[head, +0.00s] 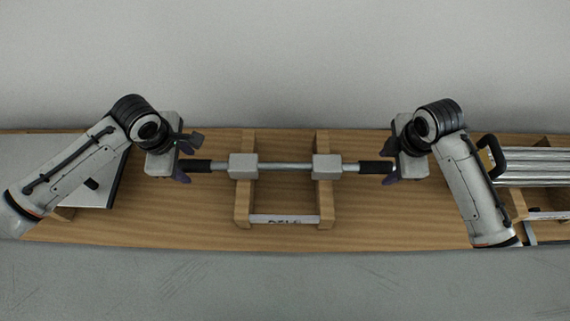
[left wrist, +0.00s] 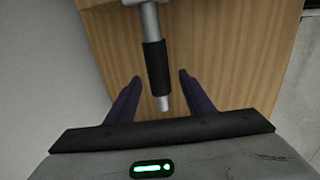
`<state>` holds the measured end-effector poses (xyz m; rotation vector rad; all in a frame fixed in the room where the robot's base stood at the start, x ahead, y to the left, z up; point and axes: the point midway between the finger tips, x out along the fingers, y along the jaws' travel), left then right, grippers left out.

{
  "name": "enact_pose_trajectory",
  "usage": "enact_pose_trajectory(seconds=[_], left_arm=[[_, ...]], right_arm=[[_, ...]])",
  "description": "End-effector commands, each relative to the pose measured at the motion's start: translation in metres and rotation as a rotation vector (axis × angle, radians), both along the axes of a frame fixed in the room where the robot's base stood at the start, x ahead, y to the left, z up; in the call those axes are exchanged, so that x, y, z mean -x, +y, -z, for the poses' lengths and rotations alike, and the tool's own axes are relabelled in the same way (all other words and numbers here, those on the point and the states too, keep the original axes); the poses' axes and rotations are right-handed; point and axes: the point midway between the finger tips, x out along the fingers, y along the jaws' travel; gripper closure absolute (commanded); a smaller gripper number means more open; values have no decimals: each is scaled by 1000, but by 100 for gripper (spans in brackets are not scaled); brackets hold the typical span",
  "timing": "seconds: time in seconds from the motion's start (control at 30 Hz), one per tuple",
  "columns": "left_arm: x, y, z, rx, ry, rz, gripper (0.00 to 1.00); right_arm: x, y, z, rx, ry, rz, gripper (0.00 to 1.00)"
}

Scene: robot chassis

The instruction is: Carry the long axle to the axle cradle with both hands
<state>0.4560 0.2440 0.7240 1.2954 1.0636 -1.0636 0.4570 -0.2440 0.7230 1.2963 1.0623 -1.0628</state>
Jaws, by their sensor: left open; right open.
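The long axle (head: 285,166) is a silver rod with black grips near its ends and a grey block towards each side. It lies level across the wooden axle cradle (head: 242,205), whose front label reads AXLE. My left gripper (head: 187,158) is at the axle's left end. In the left wrist view its dark fingers (left wrist: 153,92) are open, one on each side of the black grip (left wrist: 156,66), with gaps visible on both sides. My right gripper (head: 392,160) is at the right end, open around or beside the black grip; its exact finger contact is hard to tell.
A grey panel (head: 95,190) lies at the left of the wooden table (head: 400,225). The table front between the cradle and my right arm is clear.

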Motion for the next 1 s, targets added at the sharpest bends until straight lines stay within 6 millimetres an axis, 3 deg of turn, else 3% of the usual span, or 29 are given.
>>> enact_pose_trajectory(seconds=[0.2,0.5,1.0], left_arm=[[0,0,0,0,0,0,52],[0,0,0,0,0,0,100],[0,0,-1,0,1,0,100]], right_arm=[[0,0,0,0,1,0,52],[0,0,0,0,1,0,100],[0,0,0,0,1,0,100]])
